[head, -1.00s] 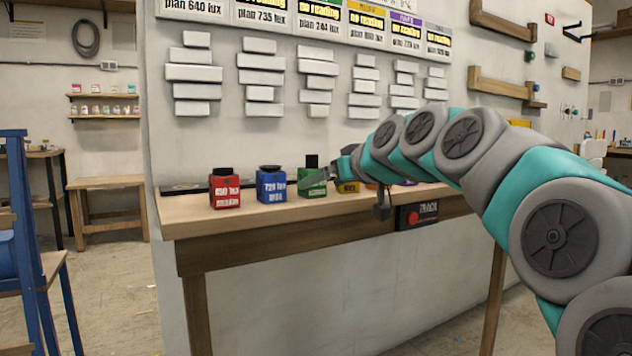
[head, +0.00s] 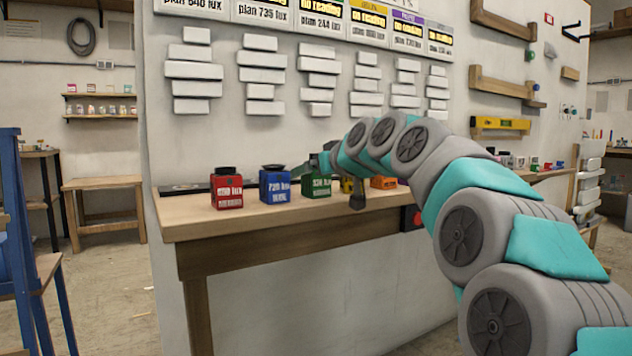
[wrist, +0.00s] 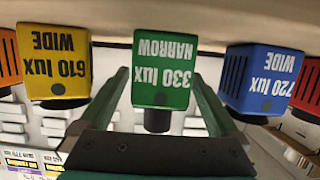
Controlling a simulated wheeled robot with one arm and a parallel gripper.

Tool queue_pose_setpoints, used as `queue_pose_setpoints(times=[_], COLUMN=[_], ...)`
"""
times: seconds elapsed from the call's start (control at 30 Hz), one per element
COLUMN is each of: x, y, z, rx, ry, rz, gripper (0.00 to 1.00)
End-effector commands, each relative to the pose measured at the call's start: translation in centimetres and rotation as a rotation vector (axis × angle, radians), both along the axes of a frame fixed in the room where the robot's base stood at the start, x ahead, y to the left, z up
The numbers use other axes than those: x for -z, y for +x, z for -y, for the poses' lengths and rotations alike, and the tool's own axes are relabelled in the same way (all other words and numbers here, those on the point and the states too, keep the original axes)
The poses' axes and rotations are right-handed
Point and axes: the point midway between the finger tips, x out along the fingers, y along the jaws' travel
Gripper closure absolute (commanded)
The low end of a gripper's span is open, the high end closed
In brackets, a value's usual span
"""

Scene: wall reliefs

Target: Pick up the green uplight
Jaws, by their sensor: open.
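The green uplight (head: 317,187) is a small box with a dark top. It stands on the wooden shelf between the blue and yellow uplights. In the wrist view the green uplight (wrist: 161,70) reads "330 lux NARROW" and appears upside down, centred between the two fingers. My gripper (wrist: 160,95) is open, with one finger on each side of the green box. In the head view my gripper (head: 303,170) is at the green uplight's upper part and partly covers it. I cannot tell whether the fingers touch it.
The blue uplight (head: 275,186) and red uplight (head: 227,190) stand to the left. The yellow uplight (head: 346,185) and orange uplight (head: 383,182) stand to the right, near my arm. The shelf (head: 200,222) is clear along its front. White wall reliefs (head: 193,72) hang above.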

Motion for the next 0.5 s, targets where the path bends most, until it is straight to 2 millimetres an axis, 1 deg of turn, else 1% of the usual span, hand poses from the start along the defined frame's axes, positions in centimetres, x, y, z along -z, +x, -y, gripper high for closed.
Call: queue_pose_setpoints(times=[0.03, 0.13, 0.37, 0.5], x=[0.19, 0.36, 0.39, 0.40], y=[0.53, 1.08, 1.17, 1.16], z=[-0.30, -0.68, -0.77, -0.76], rx=[0.001, 0.001, 0.001, 0.000], ry=[0.000, 0.000, 0.000, -0.001], rz=[0.002, 0.002, 0.002, 0.001], gripper=[0.03, 0.03, 0.03, 0.17])
